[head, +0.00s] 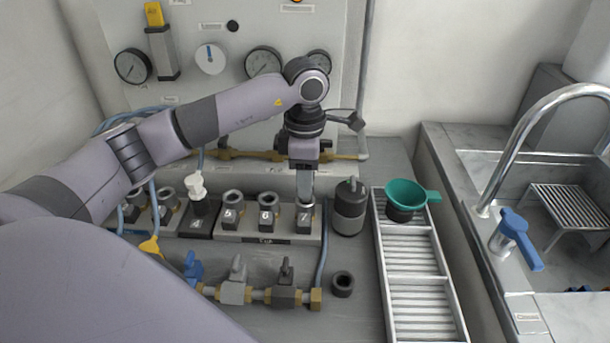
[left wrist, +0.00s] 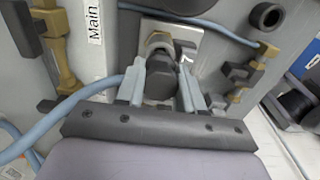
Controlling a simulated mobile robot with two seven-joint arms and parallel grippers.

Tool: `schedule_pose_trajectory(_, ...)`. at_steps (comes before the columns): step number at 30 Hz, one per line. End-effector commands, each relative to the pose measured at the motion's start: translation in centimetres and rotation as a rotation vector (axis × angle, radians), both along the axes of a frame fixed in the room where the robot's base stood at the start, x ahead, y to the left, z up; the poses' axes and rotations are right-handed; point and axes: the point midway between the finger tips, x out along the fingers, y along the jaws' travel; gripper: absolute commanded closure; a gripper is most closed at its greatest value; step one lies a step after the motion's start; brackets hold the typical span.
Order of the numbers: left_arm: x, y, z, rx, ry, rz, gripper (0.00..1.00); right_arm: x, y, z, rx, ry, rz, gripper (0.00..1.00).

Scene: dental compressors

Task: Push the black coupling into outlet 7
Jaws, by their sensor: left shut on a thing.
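My left gripper (head: 305,200) points down over outlet 7 (head: 304,222), at the right end of the numbered row. In the left wrist view its two grey fingers (left wrist: 161,92) are shut on the black coupling (left wrist: 159,82). The coupling sits right at outlet 7, whose white plate with a 7 (left wrist: 187,52) and pale ring show just beyond it. How far the coupling is seated cannot be told. In the head view the fingers hide the coupling. My right gripper is in neither view.
Outlets 6 (head: 268,217) and 5 (head: 231,215) stand left of outlet 7. A black canister (head: 349,208) stands close on its right. In front are a valve row (head: 236,287) and a loose black ring (head: 343,283). A slotted tray (head: 382,262) holds a green funnel (head: 405,193).

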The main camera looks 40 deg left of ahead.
Motion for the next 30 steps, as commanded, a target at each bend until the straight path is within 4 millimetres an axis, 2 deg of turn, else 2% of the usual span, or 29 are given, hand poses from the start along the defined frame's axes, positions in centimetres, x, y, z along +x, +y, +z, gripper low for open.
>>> schedule_pose_trajectory(20, 0.0, 0.1, -2.6, 0.001, 0.001, 0.001, 0.94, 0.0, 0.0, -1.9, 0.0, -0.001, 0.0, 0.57)
schedule_pose_trajectory(21, 0.0, 0.0, -2.4, 0.0, 0.0, 0.001, 0.5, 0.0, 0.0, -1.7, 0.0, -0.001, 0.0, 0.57)
schedule_pose_trajectory(23, 0.0, 0.0, -2.4, 0.0, 0.0, 0.001, 0.33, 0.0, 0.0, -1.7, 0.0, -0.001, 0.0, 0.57)
schedule_pose_trajectory(30, 0.0, 0.0, -2.4, 0.001, 0.001, 0.001, 0.33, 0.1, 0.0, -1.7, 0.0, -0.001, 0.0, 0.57)
